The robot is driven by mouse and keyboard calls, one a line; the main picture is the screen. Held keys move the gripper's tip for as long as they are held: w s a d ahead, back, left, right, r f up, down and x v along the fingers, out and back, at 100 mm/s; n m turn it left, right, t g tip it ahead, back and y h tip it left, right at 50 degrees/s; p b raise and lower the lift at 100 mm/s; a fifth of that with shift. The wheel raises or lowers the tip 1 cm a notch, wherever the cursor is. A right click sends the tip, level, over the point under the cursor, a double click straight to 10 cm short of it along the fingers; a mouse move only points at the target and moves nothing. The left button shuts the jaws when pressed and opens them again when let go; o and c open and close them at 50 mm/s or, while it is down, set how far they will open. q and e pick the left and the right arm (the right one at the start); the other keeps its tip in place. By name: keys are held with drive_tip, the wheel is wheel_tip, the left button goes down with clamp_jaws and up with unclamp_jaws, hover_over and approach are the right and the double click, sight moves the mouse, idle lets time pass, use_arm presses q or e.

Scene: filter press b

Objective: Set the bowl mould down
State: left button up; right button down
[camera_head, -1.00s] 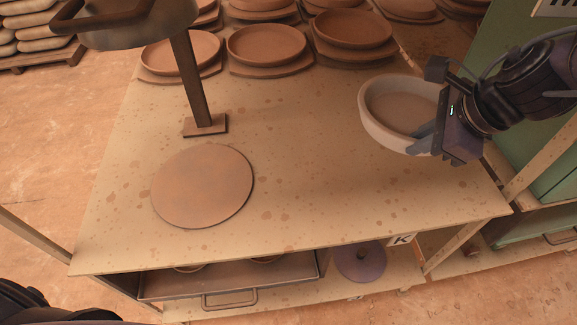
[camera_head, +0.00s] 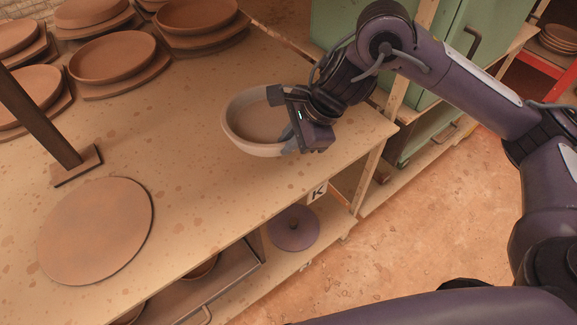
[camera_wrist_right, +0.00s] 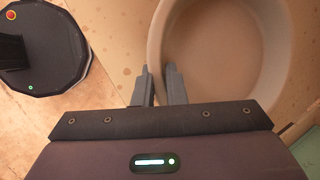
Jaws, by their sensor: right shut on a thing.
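The bowl mould (camera_head: 250,137) is a pale, round, open bowl with a brown inside. It is upright over the right end of the spotted table (camera_head: 200,205). My right gripper (camera_head: 287,118) is shut on its right-hand wall. In the right wrist view, one finger of the gripper (camera_wrist_right: 158,82) is outside the wall of the bowl (camera_wrist_right: 225,85) and the other inside. I cannot tell whether the bowl's base touches the tabletop. My left gripper is not in view.
A flat round clay disc (camera_head: 95,230) lies on the table at left, near a post on a square foot (camera_head: 76,166). Several clay dishes (camera_head: 112,57) on boards stand at the back. A green cabinet (camera_head: 440,25) is beyond the table's right end. Tabletop around the bowl is clear.

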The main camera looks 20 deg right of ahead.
wheel_tip(320, 180, down, 7)
drive_tip(key=shift+f+b, duration=0.2)
drive_tip(key=shift+b, duration=0.65)
drive_tip(key=c, duration=1.9)
unclamp_jaws()
drive_tip(key=shift+s+f, duration=0.1)
drive_tip(key=shift+f, duration=0.05)
drive_tip(key=o, duration=0.5)
drive_tip(key=shift+c, duration=0.2)
drive_tip(key=p+v, duration=0.2)
drive_tip(key=v, duration=1)
